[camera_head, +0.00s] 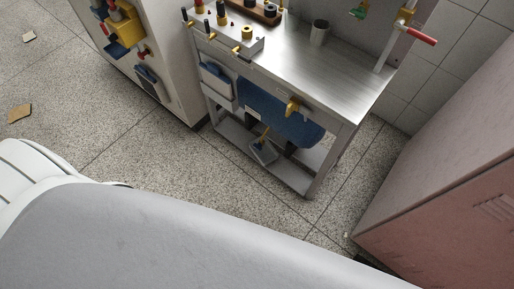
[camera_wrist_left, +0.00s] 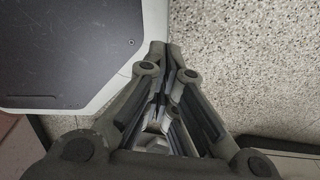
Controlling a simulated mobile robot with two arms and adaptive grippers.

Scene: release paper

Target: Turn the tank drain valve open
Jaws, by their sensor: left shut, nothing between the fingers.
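A blue rounded tank (camera_head: 262,103) hangs under the steel workbench in the head view. A yellow fitting (camera_head: 293,106) sits on its front near the bench edge. A smaller yellow-and-blue part (camera_head: 265,137) shows below the tank, above a small grey tray; I cannot tell which of the two is the drain valve, or how its handle is turned. My left gripper (camera_wrist_left: 164,62) shows only in the left wrist view. Its fingers are together and empty, over speckled floor, with no valve or tank near them. My right gripper is in neither view.
The steel workbench (camera_head: 340,70) carries a cup (camera_head: 319,32), a peg block and a red-handled pipe (camera_head: 418,36). A pinkish cabinet (camera_head: 450,190) stands right. Speckled floor (camera_head: 150,160) in front of the bench is open.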

